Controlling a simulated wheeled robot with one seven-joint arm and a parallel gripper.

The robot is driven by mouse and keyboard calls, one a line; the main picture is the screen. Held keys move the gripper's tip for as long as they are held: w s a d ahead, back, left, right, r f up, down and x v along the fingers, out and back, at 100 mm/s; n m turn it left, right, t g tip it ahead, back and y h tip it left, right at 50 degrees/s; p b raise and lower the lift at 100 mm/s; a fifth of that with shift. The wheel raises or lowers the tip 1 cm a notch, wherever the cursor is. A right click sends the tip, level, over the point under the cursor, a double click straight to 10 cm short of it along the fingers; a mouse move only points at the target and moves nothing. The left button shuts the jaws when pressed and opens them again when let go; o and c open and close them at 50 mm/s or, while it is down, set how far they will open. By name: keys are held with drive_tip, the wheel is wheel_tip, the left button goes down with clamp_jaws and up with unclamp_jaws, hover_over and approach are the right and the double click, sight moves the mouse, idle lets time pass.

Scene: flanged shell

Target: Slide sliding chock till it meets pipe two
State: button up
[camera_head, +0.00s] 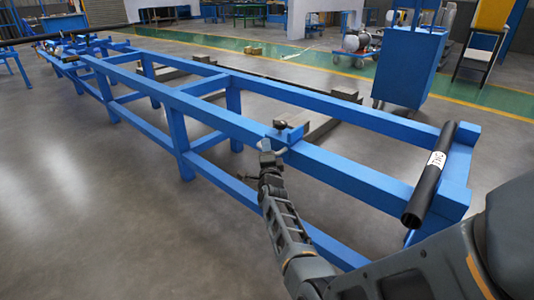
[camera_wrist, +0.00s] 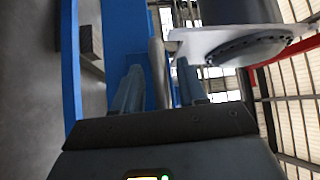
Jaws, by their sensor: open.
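The sliding chock (camera_head: 289,134) is a small blue block with a dark knob on top, sitting on the near blue rail. Pipe two (camera_head: 429,182) is a black pipe with a white label, lying across the right end of the rails, well apart from the chock. My gripper (camera_head: 267,158) is at the chock's near side. In the wrist view my gripper (camera_wrist: 161,68) is open, with a pale round bar (camera_wrist: 157,72), seemingly the chock's handle, between its fingers. Whether the fingers touch it cannot be told. A pale plate with a dark disc (camera_wrist: 250,46) shows beside it.
The long blue frame (camera_head: 205,116) runs from far left to near right. The near rail (camera_head: 345,177) looks clear between chock and pipe. Grey beams lie beyond the near rail. A blue cart (camera_head: 410,65) stands behind the frame. Grey floor (camera_head: 90,210) is free on the left.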

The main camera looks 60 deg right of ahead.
clamp_jaws()
idle(0.4)
